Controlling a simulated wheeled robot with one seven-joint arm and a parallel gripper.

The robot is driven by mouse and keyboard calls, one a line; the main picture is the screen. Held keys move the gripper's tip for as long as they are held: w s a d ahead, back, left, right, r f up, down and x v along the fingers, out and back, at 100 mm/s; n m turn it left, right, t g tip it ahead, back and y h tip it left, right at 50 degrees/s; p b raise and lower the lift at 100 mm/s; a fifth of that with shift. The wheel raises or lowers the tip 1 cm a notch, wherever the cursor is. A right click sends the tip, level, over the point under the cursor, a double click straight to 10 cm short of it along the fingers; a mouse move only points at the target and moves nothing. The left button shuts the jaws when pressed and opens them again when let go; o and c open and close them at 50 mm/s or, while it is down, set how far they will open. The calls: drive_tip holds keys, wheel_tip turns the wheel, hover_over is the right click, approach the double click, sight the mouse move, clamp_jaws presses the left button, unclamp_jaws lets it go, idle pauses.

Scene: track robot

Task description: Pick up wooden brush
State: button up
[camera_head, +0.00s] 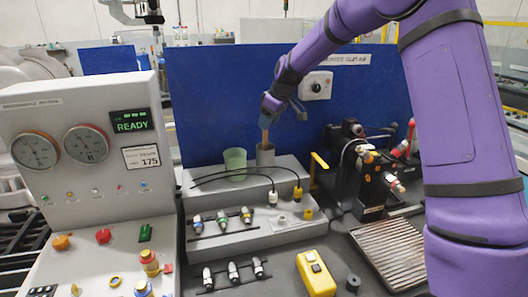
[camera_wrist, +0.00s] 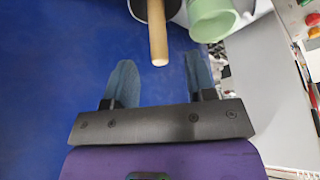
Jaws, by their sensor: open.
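The wooden brush shows as a plain wooden handle (camera_head: 265,136) standing up out of a grey cup (camera_head: 265,155) on the raised grey shelf. Its lower end is hidden in the cup. In the wrist view the handle (camera_wrist: 158,38) points toward my gripper, with its tip near the line between the two fingertips. My gripper (camera_head: 272,110) is just above the cup, at the top of the handle. The wrist view shows its blue-grey fingers (camera_wrist: 159,62) apart with nothing clasped; I cannot tell whether the handle is fully between them.
A green cup (camera_head: 235,163) stands close left of the grey cup; it also shows in the wrist view (camera_wrist: 210,20). A blue panel (camera_head: 210,95) rises behind. Black cables (camera_head: 222,172) lie in front. A dark fixture (camera_head: 372,180) stands to the right.

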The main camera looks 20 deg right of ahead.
sight(264, 132)
drive_tip(key=shift+x, duration=2.75)
drive_tip(key=shift+d, duration=0.1)
clamp_jaws()
